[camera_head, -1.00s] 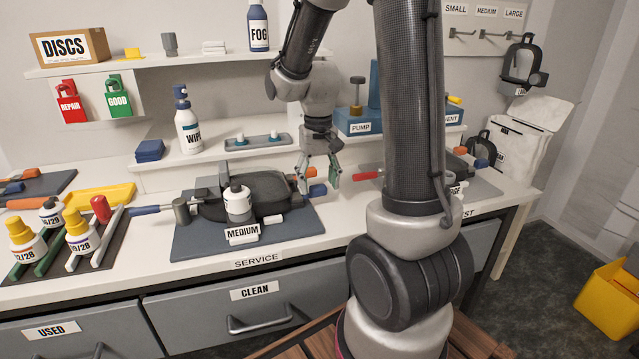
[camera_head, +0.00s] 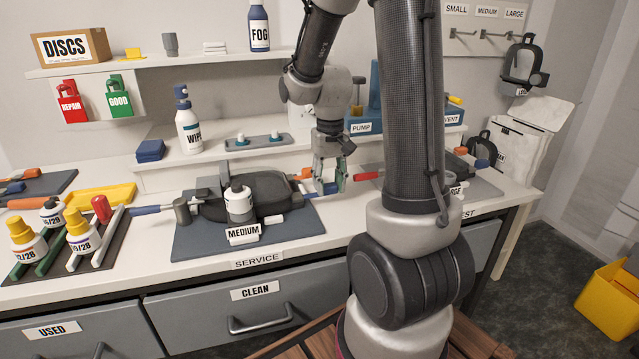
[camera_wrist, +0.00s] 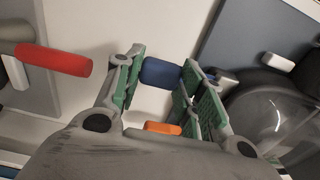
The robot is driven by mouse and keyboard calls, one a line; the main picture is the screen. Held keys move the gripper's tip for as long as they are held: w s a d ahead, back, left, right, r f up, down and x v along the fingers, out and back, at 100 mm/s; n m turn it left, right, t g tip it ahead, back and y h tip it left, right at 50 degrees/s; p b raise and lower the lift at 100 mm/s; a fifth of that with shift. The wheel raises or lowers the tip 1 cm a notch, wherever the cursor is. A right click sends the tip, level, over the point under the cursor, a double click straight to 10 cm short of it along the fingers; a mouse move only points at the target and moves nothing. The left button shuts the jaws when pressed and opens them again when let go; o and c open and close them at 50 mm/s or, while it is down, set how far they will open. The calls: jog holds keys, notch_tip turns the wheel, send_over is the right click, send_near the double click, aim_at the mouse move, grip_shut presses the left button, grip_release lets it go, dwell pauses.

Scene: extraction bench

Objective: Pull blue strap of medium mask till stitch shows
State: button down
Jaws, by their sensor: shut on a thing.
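The medium mask (camera_head: 262,183) is a dark grey mask with a clear visor, lying on the blue-grey service mat (camera_head: 290,243) behind its MEDIUM label. Its visor also shows at the right of the wrist view (camera_wrist: 265,115). My gripper (camera_head: 329,178) is at the mask's right side, fingers down, shut on the blue strap (camera_wrist: 160,72). The strap's blue end sits between the green finger pads in the wrist view. An orange strap end (camera_wrist: 162,128) lies beside it, closer to the palm; it also shows in the head view (camera_head: 302,174). I see no stitch.
The raised shelf (camera_head: 215,165) with the PUMP box (camera_head: 362,122) is behind. White bench shows between the mats.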

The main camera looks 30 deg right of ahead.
aim_at(335, 184)
jog(key=shift+s+d, duration=0.25)
jog(key=shift+d, duration=0.55)
jog(key=c, duration=0.9)
grip_release()
notch_tip(335, 184, up, 12)
jog(key=s+a+r+n+t, duration=0.1)
jog(key=s+a, duration=0.1)
jog(key=s, duration=0.3)
jog(key=s+a+r+n+t, duration=0.1)
jog(key=s+a+t, duration=0.1)
jog(key=s, duration=0.3)
jog(key=s+a+r+n+t, duration=0.1)
jog(key=s+a, duration=0.2)
jog(key=s, duration=0.2)
jog(key=shift+s+a, duration=0.2)
jog(key=shift+s, duration=0.1)
